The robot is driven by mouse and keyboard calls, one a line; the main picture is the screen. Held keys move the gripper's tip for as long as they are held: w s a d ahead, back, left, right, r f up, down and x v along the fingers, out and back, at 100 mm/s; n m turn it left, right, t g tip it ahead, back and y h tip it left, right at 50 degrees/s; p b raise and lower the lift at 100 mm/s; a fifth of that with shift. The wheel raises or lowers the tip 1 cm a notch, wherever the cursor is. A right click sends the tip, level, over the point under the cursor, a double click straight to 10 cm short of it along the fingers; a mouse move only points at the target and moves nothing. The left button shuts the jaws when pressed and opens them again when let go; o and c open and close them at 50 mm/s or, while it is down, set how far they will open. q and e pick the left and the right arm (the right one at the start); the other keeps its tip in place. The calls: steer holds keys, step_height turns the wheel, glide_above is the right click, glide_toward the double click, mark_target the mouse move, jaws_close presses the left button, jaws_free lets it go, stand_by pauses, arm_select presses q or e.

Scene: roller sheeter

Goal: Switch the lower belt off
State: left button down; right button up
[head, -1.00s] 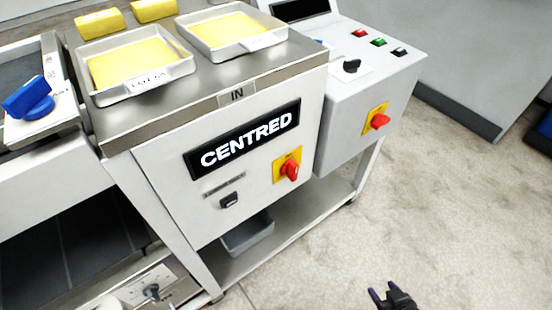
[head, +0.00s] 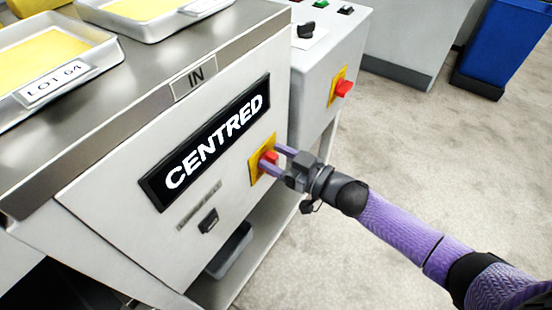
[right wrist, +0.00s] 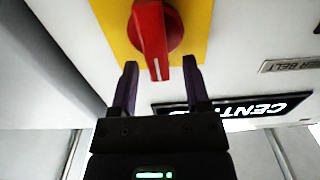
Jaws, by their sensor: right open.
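The small black switch (head: 208,221) sits on the white front panel under a grey nameplate (head: 198,204). In the right wrist view the nameplate (right wrist: 290,65) reads "...ER BELT", its start cut off. Right of it in the head view is a red rotary switch (head: 268,158) on a yellow plate; it also shows in the right wrist view (right wrist: 150,30). My right gripper (head: 274,159) is open at the red switch. In the right wrist view its fingertips (right wrist: 161,75) lie on either side of the handle's end; contact cannot be told. My left gripper is out of view.
A black "CENTRED" display (head: 215,145) is above the switches. Another red switch (head: 343,88) is on the control box (head: 320,70) behind. A tray labelled LOT 64 (head: 60,85) stands on top.

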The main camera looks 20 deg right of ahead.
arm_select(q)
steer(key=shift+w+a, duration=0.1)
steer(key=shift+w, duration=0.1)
arm_select(e)
steer(key=shift+c, duration=0.6)
jaws_close()
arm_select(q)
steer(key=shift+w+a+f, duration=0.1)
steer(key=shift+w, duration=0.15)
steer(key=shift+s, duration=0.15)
